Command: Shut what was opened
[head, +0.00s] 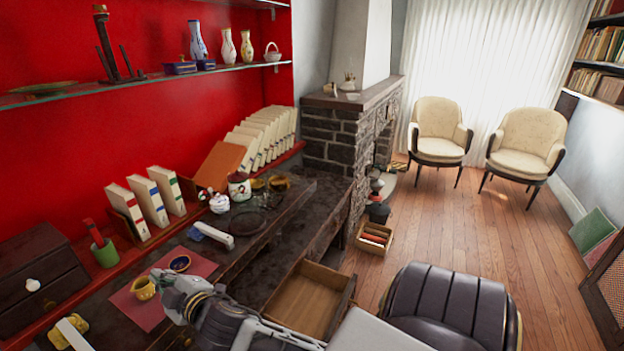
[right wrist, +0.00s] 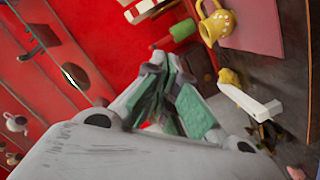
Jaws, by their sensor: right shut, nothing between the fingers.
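A wooden drawer (head: 304,303) stands pulled out from the dark desk (head: 322,225) in the head view, and it looks empty. My right gripper (head: 166,283) is over the desk top to the left of the drawer, close to a yellow cup (head: 144,288), and apart from the drawer. In the right wrist view its fingers (right wrist: 165,82) are together with nothing between them. The yellow cup shows there (right wrist: 215,22) too, beyond the fingers. The drawer is not seen in the right wrist view. My left gripper is out of view.
A small dark chest with a white knob (head: 33,285) stands at the left. A dark padded chair (head: 450,305) is right of the drawer. Open wooden floor (head: 470,215) lies beyond.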

